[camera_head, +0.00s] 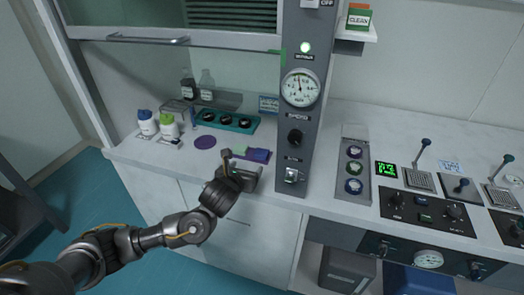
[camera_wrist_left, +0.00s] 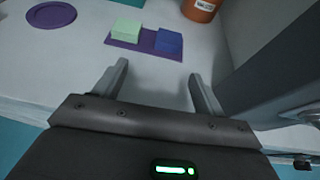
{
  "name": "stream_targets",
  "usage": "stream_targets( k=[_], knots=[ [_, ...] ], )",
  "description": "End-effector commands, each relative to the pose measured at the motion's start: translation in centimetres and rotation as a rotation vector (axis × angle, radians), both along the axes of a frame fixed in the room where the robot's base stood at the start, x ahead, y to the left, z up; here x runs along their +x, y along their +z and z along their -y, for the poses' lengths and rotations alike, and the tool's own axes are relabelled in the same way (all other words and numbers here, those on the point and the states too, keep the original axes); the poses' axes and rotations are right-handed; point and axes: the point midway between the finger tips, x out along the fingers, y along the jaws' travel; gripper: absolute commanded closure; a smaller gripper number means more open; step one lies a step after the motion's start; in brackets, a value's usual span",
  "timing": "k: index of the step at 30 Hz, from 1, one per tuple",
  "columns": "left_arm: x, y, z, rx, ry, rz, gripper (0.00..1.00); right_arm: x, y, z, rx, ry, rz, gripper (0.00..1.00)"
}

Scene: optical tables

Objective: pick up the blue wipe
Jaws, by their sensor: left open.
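The blue wipe (camera_wrist_left: 168,42) is a small blue square block lying on the right part of a purple mat (camera_wrist_left: 146,46). A pale green block (camera_wrist_left: 126,29) lies on the left part of that mat. In the head view the blue wipe (camera_head: 259,155) is on the white counter, just beyond my left gripper (camera_head: 243,163). My left gripper is open and empty, and in the wrist view its fingertips (camera_wrist_left: 158,70) are apart, short of the wipe. The wipe lies ahead of the gap between the fingers. My right gripper does not show.
A grey gauge column (camera_head: 299,125) rises right of the wipe. An orange container (camera_wrist_left: 200,10) stands behind it. A purple disc (camera_head: 205,142), a teal rack (camera_head: 226,122) and white bottles (camera_head: 147,123) are to the left. A raised glass sash (camera_head: 180,40) hangs above.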

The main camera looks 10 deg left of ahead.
Motion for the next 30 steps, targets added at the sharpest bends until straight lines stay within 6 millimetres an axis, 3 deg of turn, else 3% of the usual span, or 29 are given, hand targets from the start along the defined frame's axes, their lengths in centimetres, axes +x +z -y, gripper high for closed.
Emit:
stream_targets(
  k=[9,20,30],
  knots=[
    [4.5,-1.4,1.7,-0.001,-0.021,0.000,0.29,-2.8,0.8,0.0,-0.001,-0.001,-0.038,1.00],
    [6.1,-1.9,1.6,-0.003,-0.019,0.001,0.29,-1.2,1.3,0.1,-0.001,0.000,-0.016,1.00],
    [10.3,-3.0,1.6,-0.002,-0.019,-0.001,0.29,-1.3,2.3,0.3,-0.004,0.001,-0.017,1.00]
  ],
)
